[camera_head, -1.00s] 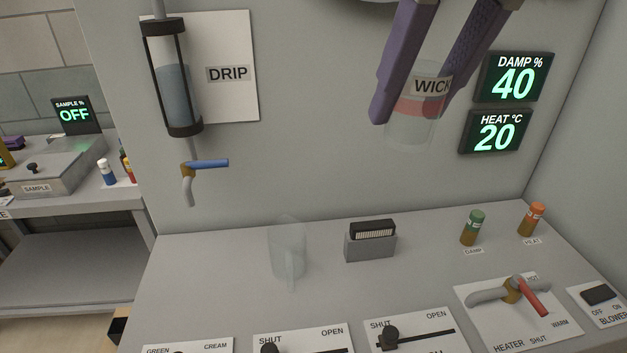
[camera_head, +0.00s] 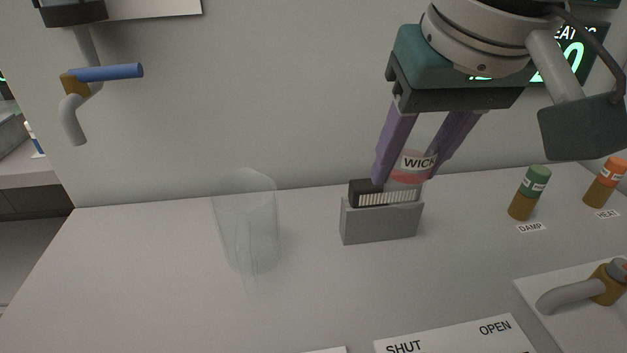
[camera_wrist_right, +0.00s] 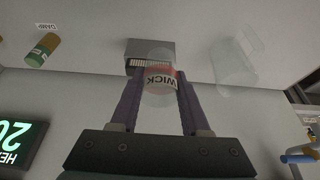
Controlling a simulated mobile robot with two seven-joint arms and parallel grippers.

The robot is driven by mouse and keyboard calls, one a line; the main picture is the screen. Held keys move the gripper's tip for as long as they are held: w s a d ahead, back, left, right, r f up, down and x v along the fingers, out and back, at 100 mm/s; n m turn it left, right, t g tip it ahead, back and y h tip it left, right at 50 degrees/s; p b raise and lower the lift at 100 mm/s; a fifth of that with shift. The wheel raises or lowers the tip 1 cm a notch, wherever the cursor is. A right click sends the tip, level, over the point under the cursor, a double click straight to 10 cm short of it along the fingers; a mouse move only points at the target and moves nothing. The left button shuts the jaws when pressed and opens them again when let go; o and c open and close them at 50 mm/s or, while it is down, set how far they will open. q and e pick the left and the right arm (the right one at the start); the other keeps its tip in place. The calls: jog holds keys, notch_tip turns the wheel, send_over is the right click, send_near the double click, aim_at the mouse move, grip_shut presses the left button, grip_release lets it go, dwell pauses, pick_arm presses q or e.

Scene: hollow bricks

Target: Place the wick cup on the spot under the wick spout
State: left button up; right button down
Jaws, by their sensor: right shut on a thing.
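The wick cup (camera_head: 418,163) is a small clear cup with a red band and a white WICK label. My right gripper (camera_head: 407,176) is shut on it, with one purple finger on each side. In the head view the cup appears just above and behind the grey block with a black ridged top (camera_head: 382,222); I cannot tell whether they touch. In the right wrist view the cup (camera_wrist_right: 160,78) sits between the fingers, overlapping the block (camera_wrist_right: 150,50). No spout marked wick and no marked spot can be made out. My left gripper is not in view.
A clear pitcher (camera_head: 246,225) stands left of the block. A spout with a blue lever (camera_head: 105,72) is on the wall at left. Damp (camera_head: 529,193) and heat (camera_head: 605,182) bottles stand at right. The counter's left part is clear.

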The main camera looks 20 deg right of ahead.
notch_tip(320, 180, down, 9)
jog(key=shift+f+b, duration=0.15)
jog(key=shift+b, duration=0.7)
jog(key=shift+f+b, duration=0.5)
jog(key=shift+f, duration=1.7)
jog(key=shift+c, duration=1.9)
grip_release()
jog(key=shift+f, duration=0.15)
